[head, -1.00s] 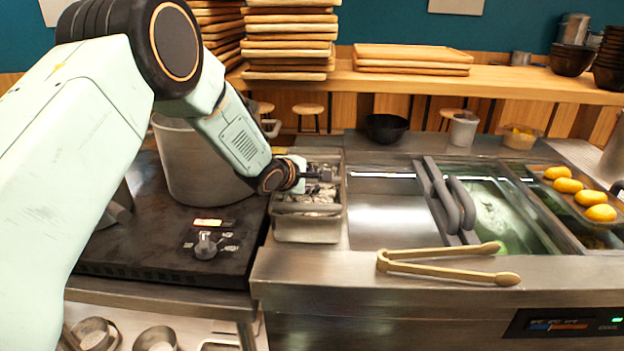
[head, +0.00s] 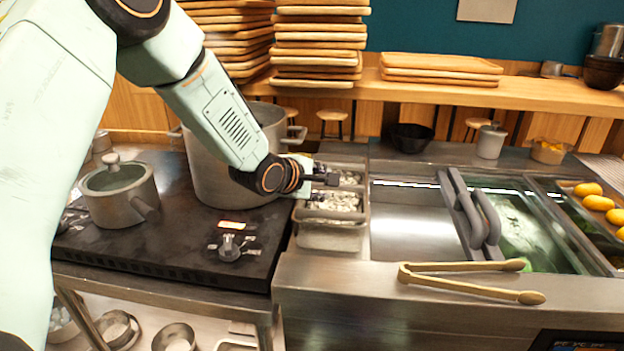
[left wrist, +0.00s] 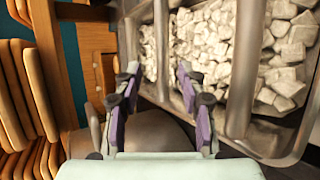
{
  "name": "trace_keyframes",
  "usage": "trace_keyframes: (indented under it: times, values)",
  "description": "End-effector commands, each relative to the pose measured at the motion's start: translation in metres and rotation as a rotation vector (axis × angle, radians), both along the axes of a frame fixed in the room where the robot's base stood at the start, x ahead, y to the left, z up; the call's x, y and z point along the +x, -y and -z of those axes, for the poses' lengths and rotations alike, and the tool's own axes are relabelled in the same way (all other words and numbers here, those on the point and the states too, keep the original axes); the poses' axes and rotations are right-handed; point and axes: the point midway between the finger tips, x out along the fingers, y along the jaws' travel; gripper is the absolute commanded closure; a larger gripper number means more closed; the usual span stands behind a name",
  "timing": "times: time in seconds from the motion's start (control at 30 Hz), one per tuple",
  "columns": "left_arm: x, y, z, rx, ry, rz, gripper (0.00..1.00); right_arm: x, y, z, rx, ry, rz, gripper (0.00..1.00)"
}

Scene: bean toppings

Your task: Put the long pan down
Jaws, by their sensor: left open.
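The long pan is a grey metal container (head: 331,238) filled with whitish chunks (head: 338,202). It sits between the black stove and the steel counter wells. My left gripper (head: 326,187) is over the pan's left rim, near that crossbar. The pan's rim (left wrist: 243,62) and chunks lie right beside the right finger there. Whether a finger touches the rim I cannot tell. My right gripper is not in view.
A large grey pot (head: 222,178) stands close behind my left forearm, and a smaller lidded pot (head: 118,194) is on the stove (head: 190,258). Wooden tongs (head: 470,283) lie on the front ledge. Dark handles (head: 470,215) stand over the wells. Stacked trays (head: 318,45) are behind.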

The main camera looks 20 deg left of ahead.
Motion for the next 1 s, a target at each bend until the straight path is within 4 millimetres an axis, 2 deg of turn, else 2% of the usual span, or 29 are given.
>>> trace_keyframes:
  times: [0.1, 0.3, 0.87, 1.0]
  values:
    - [-0.016, -0.003, -0.011, -0.004, 0.001, -0.001, 0.59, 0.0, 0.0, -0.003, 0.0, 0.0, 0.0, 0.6]
    - [-0.032, -0.006, -0.021, -0.001, 0.001, -0.001, 0.59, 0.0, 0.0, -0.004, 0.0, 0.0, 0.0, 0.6]
    - [-0.035, -0.007, -0.022, 0.0, 0.0, 0.0, 0.59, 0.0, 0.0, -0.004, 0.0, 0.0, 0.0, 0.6]
    - [-0.035, -0.006, -0.032, 0.001, 0.0, 0.001, 0.59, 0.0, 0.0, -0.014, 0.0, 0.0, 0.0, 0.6]
